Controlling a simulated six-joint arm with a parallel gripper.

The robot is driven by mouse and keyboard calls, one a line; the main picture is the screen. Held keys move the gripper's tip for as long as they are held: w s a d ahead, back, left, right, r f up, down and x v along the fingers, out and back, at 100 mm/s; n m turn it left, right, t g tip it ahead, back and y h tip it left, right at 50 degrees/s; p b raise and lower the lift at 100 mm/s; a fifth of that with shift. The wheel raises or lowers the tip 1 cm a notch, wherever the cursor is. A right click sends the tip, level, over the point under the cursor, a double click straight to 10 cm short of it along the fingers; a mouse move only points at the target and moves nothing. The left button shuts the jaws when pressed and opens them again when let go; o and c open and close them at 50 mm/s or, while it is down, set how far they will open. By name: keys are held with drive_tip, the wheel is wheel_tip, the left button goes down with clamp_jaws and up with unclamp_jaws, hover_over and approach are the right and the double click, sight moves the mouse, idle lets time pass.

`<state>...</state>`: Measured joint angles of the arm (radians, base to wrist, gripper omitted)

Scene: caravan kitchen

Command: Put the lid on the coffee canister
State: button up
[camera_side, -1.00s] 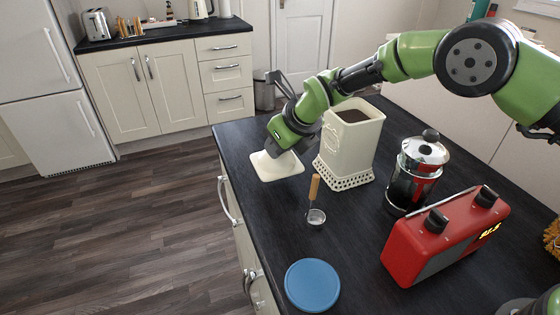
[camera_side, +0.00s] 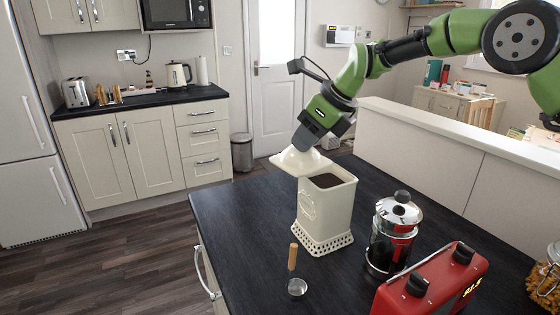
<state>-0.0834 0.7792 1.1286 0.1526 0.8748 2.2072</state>
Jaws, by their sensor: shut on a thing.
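The cream coffee canister (camera_side: 322,212) stands upright on the dark worktop, open at the top with dark coffee inside. Its foot has a lattice band. My gripper (camera_side: 306,142) is shut on the cream square lid (camera_side: 299,162) and points down and to the left. The lid is in the air by the upper left of the canister's mouth and looks tilted. In the picture it overlaps the back left rim; I cannot tell if they touch. My gripper hides the lid's knob.
A scoop with a wooden handle (camera_side: 293,258) lies in front of the canister. A French press (camera_side: 394,232) stands close on the right, with a red radio (camera_side: 433,284) before it. A pasta jar (camera_side: 546,275) is at the right edge. The worktop (camera_side: 232,229) left of the canister is clear.

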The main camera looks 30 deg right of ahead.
drive_tip(key=s+d+r+m+h, duration=0.1)
drive_tip(key=d+r+m, duration=0.15)
drive_tip(key=d, duration=0.35)
drive_tip(key=shift+t, duration=0.3)
drive_tip(key=shift+s+a+f, duration=0.15)
drive_tip(key=shift+f, duration=2.4)
drive_tip(key=shift+f+n, duration=0.25)
drive_tip(key=shift+f, duration=0.3)
drive_tip(key=o, duration=0.7)
drive_tip(key=v, duration=1.1)
